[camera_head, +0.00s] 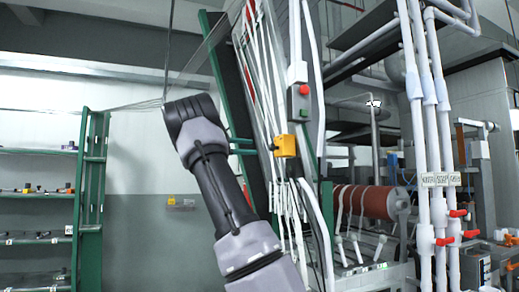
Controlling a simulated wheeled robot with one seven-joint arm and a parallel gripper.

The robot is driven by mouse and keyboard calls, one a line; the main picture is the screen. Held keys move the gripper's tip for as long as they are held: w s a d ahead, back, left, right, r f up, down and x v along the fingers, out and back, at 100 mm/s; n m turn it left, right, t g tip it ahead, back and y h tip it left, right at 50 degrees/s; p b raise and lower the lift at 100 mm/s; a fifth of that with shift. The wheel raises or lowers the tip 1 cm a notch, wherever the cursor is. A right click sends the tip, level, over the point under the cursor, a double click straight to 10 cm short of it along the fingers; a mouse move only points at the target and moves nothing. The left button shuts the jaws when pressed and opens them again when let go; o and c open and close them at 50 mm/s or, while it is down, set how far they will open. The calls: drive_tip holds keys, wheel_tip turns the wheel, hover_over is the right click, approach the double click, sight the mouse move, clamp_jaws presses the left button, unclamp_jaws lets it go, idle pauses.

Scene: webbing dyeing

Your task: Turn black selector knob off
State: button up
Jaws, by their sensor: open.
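A small yellow box (285,146) hangs on the green machine frame, just right of my arm. A dark spot shows at its left edge, but it is too small to tell whether it is the black selector knob or how it is turned. Above it is a grey control box (299,102) with a red button and a green button. My grey arm rises from the bottom middle to a dark joint left of the yellow box. My gripper does not show in this view.
White straps and pipes run up beside the boxes. A red-brown roller (370,199) lies at the right, behind white pipes (435,130) with red valve handles. Green shelving (91,185) with small items stands at the left. Grey wall shows between the shelving and my arm.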

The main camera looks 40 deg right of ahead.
drive_tip(key=shift+v, duration=1.35)
drive_tip(key=s+d+f+m+t+y, duration=0.1)
drive_tip(key=s+d+f+t+y, duration=0.1)
drive_tip(key=s+d+f+y, duration=0.4)
drive_tip(key=s+a+f+m+t+y, duration=0.2)
drive_tip(key=s+a+f+t+y, duration=0.15)
drive_tip(key=s+a+f, duration=0.4)
drive_tip(key=s+a+f+m+t+y, duration=0.2)
drive_tip(key=s+a, duration=0.3)
drive_tip(key=a, duration=0.3)
drive_tip(key=s+a+f+m+t+y, duration=0.2)
drive_tip(key=s+a, duration=0.4)
drive_tip(key=a, duration=0.3)
drive_tip(key=s+a+f+m+t+y, duration=0.2)
drive_tip(key=s+a+f+y, duration=0.3)
drive_tip(key=a, duration=0.4)
drive_tip(key=shift+s+a+f+m+y, duration=0.25)
drive_tip(key=shift+s+f+m+y, duration=0.25)
drive_tip(key=shift+m, duration=0.2)
drive_tip(key=shift+r, duration=0.1)
